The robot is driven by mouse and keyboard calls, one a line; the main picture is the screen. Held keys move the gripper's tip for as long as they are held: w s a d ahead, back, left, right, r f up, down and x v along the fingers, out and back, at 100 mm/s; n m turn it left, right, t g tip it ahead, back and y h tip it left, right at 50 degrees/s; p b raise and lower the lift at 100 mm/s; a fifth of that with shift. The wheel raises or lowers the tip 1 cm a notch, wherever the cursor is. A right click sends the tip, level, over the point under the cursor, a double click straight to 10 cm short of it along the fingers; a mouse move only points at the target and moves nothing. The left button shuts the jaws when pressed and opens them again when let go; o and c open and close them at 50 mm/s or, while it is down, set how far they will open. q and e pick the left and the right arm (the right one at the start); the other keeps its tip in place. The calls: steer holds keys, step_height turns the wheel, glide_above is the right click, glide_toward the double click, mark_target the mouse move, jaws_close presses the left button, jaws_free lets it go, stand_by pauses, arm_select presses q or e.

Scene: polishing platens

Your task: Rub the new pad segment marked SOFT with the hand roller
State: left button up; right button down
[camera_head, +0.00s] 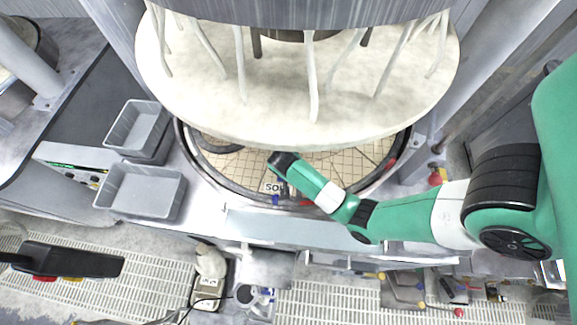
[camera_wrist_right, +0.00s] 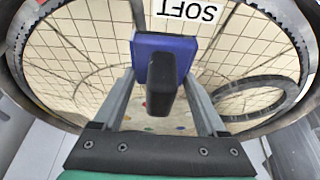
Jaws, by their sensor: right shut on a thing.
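The pad segment marked SOFT shows its white label (camera_head: 273,187) on the gridded cream pad of the round platen, partly covered by my right arm. In the right wrist view the SOFT label (camera_wrist_right: 187,10) is upside down at the top edge. My right gripper (camera_wrist_right: 160,82) is shut on the hand roller (camera_wrist_right: 165,47), which has a blue body and a black handle. The roller is over the pad, just beside the label; I cannot tell whether it touches the pad. In the head view the roller cannot be clearly made out. My left gripper is out of view.
A large cream disc (camera_head: 300,125) with hanging tubes overhangs the platen's back. A black ring (camera_wrist_right: 250,98) lies on the pad. Two grey trays (camera_head: 140,192) (camera_head: 137,127) stand at the left. The platen's dark rim (camera_head: 205,180) surrounds the pad.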

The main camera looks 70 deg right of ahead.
steer(key=shift+w+d+f, duration=0.1)
steer(key=shift+f, duration=2.8)
steer(key=shift+f+b, duration=0.5)
steer(key=shift+f, duration=0.5)
steer(key=shift+w+d+r+p, duration=0.1)
steer(key=shift+w+d+p, duration=0.1)
steer(key=shift+d, duration=0.75)
steer(key=shift+w+d+r+p, duration=0.1)
steer(key=shift+d+p, duration=0.1)
steer(key=shift+d, duration=0.75)
steer(key=shift+f, duration=0.25)
steer(key=shift+s+a+r, duration=0.1)
steer(key=shift+s+a, duration=0.05)
steer(key=shift+a, duration=0.85)
steer(key=shift+s+a, duration=0.15)
steer(key=shift+a, duration=0.8)
steer(key=shift+r, duration=0.1)
steer(key=shift+r, duration=2.9)
